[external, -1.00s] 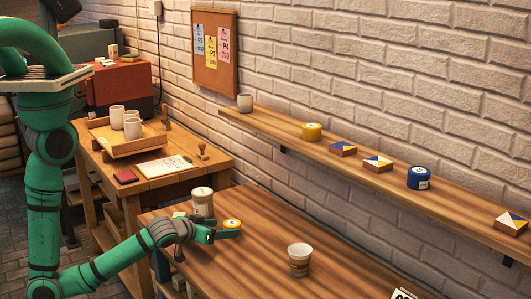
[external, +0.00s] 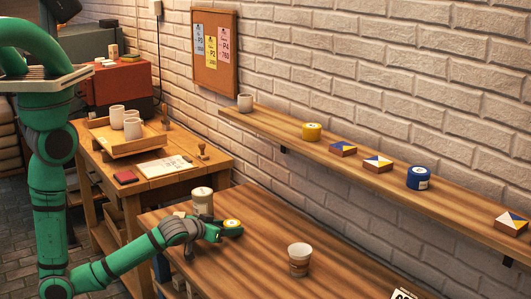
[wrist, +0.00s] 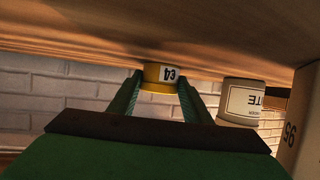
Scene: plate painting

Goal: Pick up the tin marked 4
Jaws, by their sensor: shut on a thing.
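A small yellow tin (external: 232,224) with a pale disc on top is at the left part of the front table. My gripper (external: 230,232) is shut on its sides, close to the tabletop. In the wrist view, which looks upside down, the yellow tin (wrist: 160,77) sits between my two fingers (wrist: 160,95). Its white label carries dark marks that seem to include a 4. I cannot tell whether its base touches the table.
A pale canister (external: 202,202) stands close behind my gripper on the table (external: 265,220). A paper cup (external: 299,259) stands to the right.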

